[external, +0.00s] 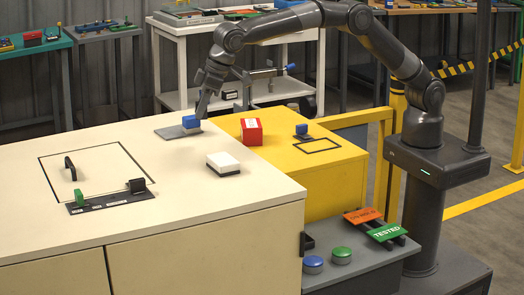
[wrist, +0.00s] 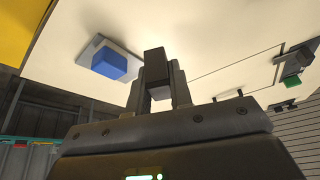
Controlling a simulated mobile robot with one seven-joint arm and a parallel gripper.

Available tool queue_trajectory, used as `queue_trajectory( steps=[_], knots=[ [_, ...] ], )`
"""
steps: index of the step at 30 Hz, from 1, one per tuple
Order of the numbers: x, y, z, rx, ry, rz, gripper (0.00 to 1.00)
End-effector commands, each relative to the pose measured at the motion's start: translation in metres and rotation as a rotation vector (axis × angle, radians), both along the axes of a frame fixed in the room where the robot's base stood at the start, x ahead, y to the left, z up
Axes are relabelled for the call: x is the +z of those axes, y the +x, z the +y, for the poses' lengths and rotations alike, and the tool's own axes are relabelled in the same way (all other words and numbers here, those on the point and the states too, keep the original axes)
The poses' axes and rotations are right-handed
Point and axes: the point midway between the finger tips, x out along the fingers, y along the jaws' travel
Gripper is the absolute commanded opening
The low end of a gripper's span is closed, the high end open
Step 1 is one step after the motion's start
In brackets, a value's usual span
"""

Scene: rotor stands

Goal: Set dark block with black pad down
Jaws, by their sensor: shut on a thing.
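My gripper (external: 203,107) is over the far part of the cream bench top, just behind a blue block (external: 190,121). In the wrist view my gripper (wrist: 157,85) is shut on a dark block (wrist: 154,62), which sticks up between the two fingers. No black pad can be made out on it. In the external view the held block is too small and dark to tell from the fingers. The blue block stands on a grey plate (external: 166,132); in the wrist view it lies left of the held block (wrist: 110,64).
A black-outlined square (external: 120,150) on the bench holds a small black upright piece (external: 70,168). At its front lies a dark strip (external: 108,202) with a green piece and a black block. A white block (external: 223,161) stands nearby. A red box (external: 251,131) stands on the yellow cabinet.

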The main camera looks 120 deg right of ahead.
Motion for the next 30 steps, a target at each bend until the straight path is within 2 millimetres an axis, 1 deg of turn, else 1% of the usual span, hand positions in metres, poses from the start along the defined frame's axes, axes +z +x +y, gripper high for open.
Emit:
queue_trajectory(
  steps=[1,3,6,9,14,18,21,30],
  knots=[
    [-0.009,0.006,0.011,0.003,0.001,0.002,0.0],
    [-0.017,0.013,0.023,0.002,0.0,0.001,0.0],
    [-0.025,0.021,0.035,0.003,-0.001,0.0,0.0],
    [-0.029,0.025,0.042,0.0,0.0,-0.001,0.0],
    [-0.038,0.025,0.044,0.0,0.0,0.001,0.0],
    [-0.059,0.025,0.044,0.0,-0.001,0.004,0.0],
    [-0.069,0.025,0.044,0.0,0.0,0.001,0.0],
    [-0.072,0.025,0.044,0.0,0.0,0.0,0.0]
  ],
)
